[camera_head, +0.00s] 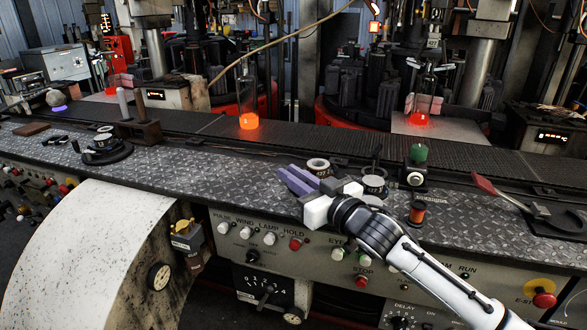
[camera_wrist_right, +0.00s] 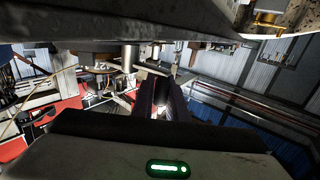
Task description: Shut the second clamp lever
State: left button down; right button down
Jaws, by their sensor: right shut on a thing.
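My right gripper (camera_head: 288,177) reaches in from the lower right over the patterned metal ledge, its purple-grey fingers close together. In the wrist view its fingers (camera_wrist_right: 163,98) rise side by side at the middle. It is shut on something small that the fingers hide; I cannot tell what. I cannot pick out the second clamp lever for certain. A red-handled tool or lever (camera_head: 484,184) lies on the ledge at the right, apart from the gripper. My left gripper is not in view.
Labelled rings (camera_head: 318,166) stand close to the right gripper. Knobs and buttons (camera_head: 270,239) line the front panel below.

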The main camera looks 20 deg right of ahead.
jog(key=shift+s+r+n+g+y+p, duration=0.15)
jog(key=shift+r+n+g+y+p, duration=0.2)
jog(key=shift+y+p, duration=0.2)
jog(key=shift+s+f+n+g+y+p, duration=0.15)
jog(key=shift+f+n+g+y+p, duration=0.1)
jog(key=shift+n+y+p, duration=0.4)
jog(key=shift+s+f, duration=0.1)
jog(key=shift+f, duration=0.05)
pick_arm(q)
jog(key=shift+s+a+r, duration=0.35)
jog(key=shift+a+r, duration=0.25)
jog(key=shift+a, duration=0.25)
pick_arm(e)
jog(key=c, duration=1.8)
grip_release()
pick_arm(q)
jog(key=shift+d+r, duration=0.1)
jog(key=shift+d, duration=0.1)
pick_arm(e)
jog(key=shift+o, duration=0.2)
